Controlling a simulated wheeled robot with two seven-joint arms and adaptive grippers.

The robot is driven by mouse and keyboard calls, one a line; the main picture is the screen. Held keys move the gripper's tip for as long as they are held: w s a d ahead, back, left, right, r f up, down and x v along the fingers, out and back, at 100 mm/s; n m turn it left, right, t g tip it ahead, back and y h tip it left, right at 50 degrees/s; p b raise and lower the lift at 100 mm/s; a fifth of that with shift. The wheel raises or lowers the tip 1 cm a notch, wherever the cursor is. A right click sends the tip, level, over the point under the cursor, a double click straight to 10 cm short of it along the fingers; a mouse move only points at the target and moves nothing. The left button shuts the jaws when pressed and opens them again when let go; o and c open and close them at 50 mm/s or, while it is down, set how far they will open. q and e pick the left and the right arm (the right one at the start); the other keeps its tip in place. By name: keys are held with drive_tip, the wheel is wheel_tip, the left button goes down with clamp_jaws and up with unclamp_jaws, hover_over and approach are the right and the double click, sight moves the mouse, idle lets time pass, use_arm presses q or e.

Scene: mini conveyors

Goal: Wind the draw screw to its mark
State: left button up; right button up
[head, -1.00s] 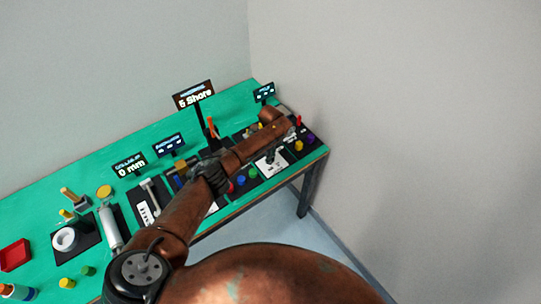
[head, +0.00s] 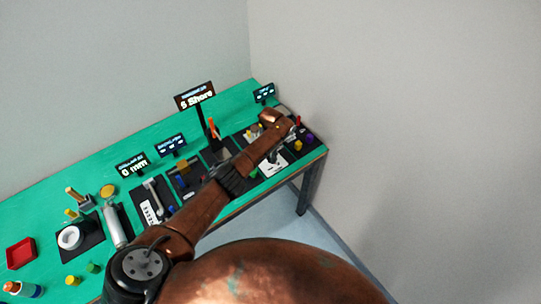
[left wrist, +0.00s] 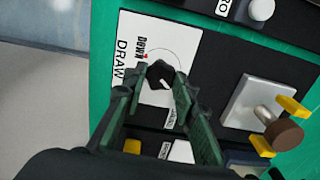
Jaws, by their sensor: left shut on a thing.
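In the left wrist view a white plate lettered DRAW (left wrist: 127,40) carries a dark draw screw knob (left wrist: 160,74) with a pale pointer line. A thin ring and a small red mark by a short word are printed around the knob. My left gripper (left wrist: 161,82) has its green-black fingers on both sides of the knob and is shut on it. The pointer line does not line up with the red mark. In the head view my left arm reaches over the bench, and the white plate (head: 273,164) shows beside its wrist; the knob is mostly hidden there. My right gripper is not in view.
A metal block with a brown-capped post (left wrist: 283,133) and yellow tabs stands close right of the plate. A grey-white knob (left wrist: 261,9) is above. The green bench (head: 150,135) holds several stations and dark displays (head: 195,96). Walls stand behind and to the right.

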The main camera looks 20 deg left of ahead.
use_arm(q)
drive_tip(key=n, duration=0.4)
drive_tip(key=shift+s+n+p, duration=0.1)
drive_tip(key=shift+n+p, duration=0.2)
drive_tip(key=n, duration=0.5)
drive_tip(key=shift+n, duration=0.3)
drive_tip(key=n, duration=0.4)
drive_tip(key=shift+p, duration=0.3)
drive_tip(key=n, duration=1.9)
drive_tip(key=shift+n, duration=2.1)
